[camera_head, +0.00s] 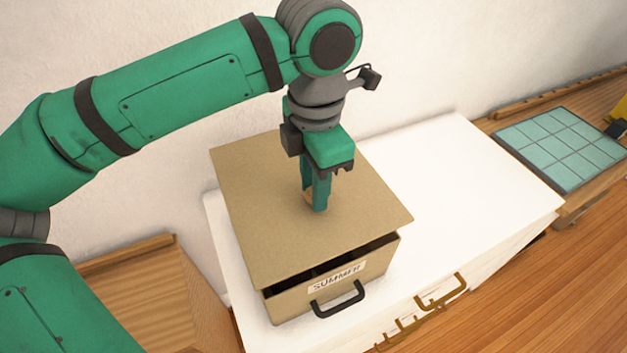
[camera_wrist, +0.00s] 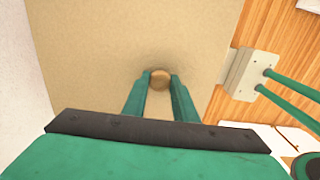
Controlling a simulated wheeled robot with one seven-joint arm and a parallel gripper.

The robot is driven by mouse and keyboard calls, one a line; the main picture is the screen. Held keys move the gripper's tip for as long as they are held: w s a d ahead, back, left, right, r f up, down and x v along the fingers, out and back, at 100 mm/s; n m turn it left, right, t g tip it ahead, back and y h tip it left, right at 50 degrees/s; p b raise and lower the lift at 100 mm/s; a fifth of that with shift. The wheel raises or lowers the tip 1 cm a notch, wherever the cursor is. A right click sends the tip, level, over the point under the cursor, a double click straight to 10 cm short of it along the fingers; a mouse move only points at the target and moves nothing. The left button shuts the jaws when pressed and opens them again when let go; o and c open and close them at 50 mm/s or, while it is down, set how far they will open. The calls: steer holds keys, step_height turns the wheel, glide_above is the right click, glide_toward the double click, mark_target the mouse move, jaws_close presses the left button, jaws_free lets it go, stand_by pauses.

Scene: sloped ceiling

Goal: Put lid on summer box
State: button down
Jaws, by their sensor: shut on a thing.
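The summer box (camera_head: 292,303) is tan with a "SUMMER" label and a black handle on its front. It stands on the white cabinet. The lid (camera_head: 265,190), a flat tan board with a round knob (camera_wrist: 160,78), lies over the box, turned askew to it. A dark gap shows between lid and box at the front right. Whether the lid touches the rim elsewhere is hidden. My gripper (camera_head: 316,208) points down at the lid's middle and is shut on the knob. In the wrist view, the fingers (camera_wrist: 161,88) stand on both sides of the knob.
The white cabinet top (camera_head: 460,185) is clear to the right of the box. Its front has brass handles (camera_head: 440,292). A wall stands close behind. A wooden bench with a teal tiled panel (camera_head: 560,145) is at the right, and a wooden surface (camera_head: 150,290) at the lower left.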

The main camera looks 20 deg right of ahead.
steer(key=shift+f, duration=2.8)
steer(key=shift+s, duration=0.1)
steer(key=c, duration=1.4)
jaws_free()
steer(key=shift+o, duration=0.2)
step_height(320, 180, up, 11)
steer(key=shift+f, duration=0.1)
